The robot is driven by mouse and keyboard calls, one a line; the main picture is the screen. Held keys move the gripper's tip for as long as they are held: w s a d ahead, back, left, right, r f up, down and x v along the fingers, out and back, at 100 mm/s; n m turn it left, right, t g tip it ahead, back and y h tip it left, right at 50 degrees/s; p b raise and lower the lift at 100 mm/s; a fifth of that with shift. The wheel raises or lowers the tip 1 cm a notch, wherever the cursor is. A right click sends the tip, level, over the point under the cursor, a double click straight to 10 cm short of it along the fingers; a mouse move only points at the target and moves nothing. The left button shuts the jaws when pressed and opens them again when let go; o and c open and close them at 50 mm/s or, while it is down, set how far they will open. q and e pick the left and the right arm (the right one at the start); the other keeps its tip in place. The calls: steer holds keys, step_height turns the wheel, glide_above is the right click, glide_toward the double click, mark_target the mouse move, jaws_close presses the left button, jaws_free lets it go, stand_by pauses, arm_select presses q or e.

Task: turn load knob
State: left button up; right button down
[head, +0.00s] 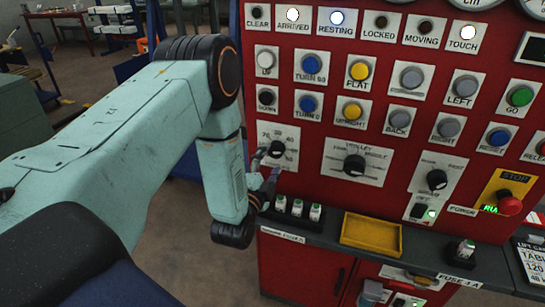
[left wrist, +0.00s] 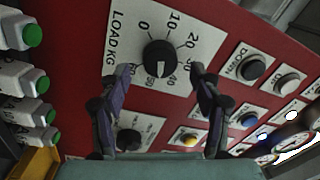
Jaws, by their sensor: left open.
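The load knob (left wrist: 159,58) is a round black knob on a white plate marked LOAD KG with a numbered dial. In the left wrist view its white mark points down, toward the side of the higher numbers; the exact reading is unclear. In the head view the knob (head: 277,148) sits at the panel's lower left. My left gripper (left wrist: 161,70) is open, with one finger on each side of the knob and visible gaps between. In the head view the gripper (head: 267,168) is at the lower left of the load plate, partly hidden by my wrist. My right gripper is out of view.
A second black knob (head: 354,163) is right of the load plate, and a third (head: 437,180) is farther right. Button rows are above.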

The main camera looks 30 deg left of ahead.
arm_select(q)
steer(key=shift+v, duration=2.3)
steer(key=s+d+f+n+g+h+b, duration=0.15)
steer(key=s+f+n+g, duration=0.25)
steer(key=f, duration=0.4)
steer(key=s+d+f+n+g+h, duration=0.1)
steer(key=s+d+f+n+g, duration=0.3)
steer(key=f, duration=0.4)
steer(key=s+d+f+n+g+b, duration=0.1)
steer(key=s+d+f+g+b, duration=0.1)
steer(key=s, duration=0.6)
steer(key=s+d+f+n+g+h+b, duration=0.1)
steer(key=s+d+f+g+b, duration=0.1)
steer(key=s+f, duration=0.4)
steer(key=s+d+f+n+g+h+b, duration=0.1)
steer(key=s+f+g+b, duration=0.3)
steer(key=s, duration=0.6)
steer(key=shift+s+d+f+g+b, duration=0.3)
steer(key=shift+d+f+g, duration=0.2)
steer(key=shift+g, duration=0.4)
